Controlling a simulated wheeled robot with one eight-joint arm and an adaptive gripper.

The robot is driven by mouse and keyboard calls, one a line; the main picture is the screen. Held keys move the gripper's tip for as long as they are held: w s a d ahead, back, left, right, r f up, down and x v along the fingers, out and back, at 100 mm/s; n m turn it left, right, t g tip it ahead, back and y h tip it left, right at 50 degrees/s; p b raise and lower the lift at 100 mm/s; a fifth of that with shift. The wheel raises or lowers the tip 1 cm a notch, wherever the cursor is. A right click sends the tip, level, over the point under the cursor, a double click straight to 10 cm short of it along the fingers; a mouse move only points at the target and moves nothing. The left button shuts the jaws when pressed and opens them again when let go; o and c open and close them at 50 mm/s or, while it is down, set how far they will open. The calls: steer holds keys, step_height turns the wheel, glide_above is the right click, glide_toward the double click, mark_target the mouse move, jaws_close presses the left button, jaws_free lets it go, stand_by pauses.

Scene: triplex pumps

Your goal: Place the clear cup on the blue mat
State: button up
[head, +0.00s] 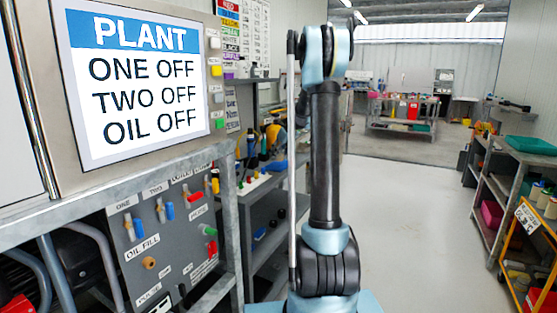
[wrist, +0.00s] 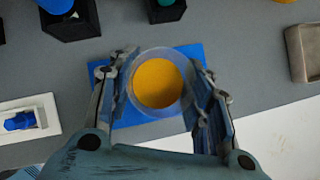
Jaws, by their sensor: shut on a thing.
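In the wrist view the clear cup (wrist: 159,82) is seen from above, with a round orange area inside its clear rim. My gripper (wrist: 162,76) is shut on the cup, one finger on each side. The blue mat (wrist: 197,53) lies behind and around the cup, partly hidden by the cup and fingers. The cup overlaps the middle of the mat in this view. I cannot tell whether its base touches the mat. In the head view my arm stands upright in the middle, and the gripper, cup and mat cannot be made out.
In the wrist view, black boxes (wrist: 72,22) holding blue and green things stand beyond the mat. A white tray (wrist: 28,118) with a blue part is at left, and a grey tray (wrist: 303,52) at right. The head view shows a control panel (head: 160,235) at left and shelves (head: 505,170) at right.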

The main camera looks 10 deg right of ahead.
steer(key=shift+f, duration=1.1)
steer(key=shift+f, duration=0.1)
steer(key=o, duration=1.2)
